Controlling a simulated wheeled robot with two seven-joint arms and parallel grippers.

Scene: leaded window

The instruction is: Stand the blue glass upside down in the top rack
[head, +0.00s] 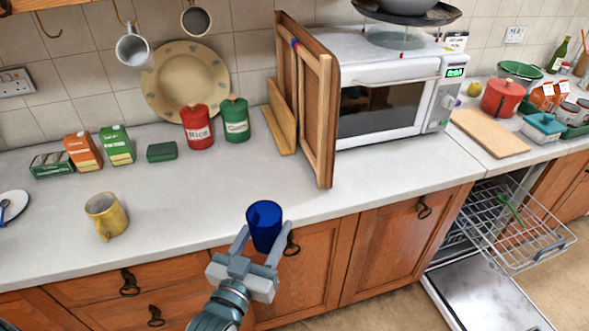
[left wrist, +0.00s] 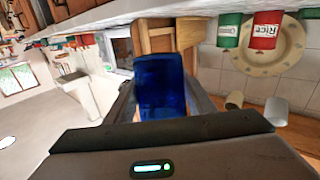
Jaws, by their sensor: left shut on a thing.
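The blue glass (head: 265,222) is in my left gripper (head: 263,242), with one finger on each side of it. It is in front of the counter's front edge and looks upright, with its mouth up. In the left wrist view the blue glass (left wrist: 160,85) fills the space between the fingers. The top rack (head: 535,238) is a white wire basket pulled out of the open dishwasher at the right, well apart from the glass. A green utensil (head: 510,208) lies in it. My right gripper is not in view.
The dishwasher door (head: 485,298) is folded down below the rack. A yellow mug (head: 106,215) stands on the counter (head: 190,222) at the left. A wooden frame (head: 318,120) stands beside the microwave (head: 385,85). The counter's front middle is clear.

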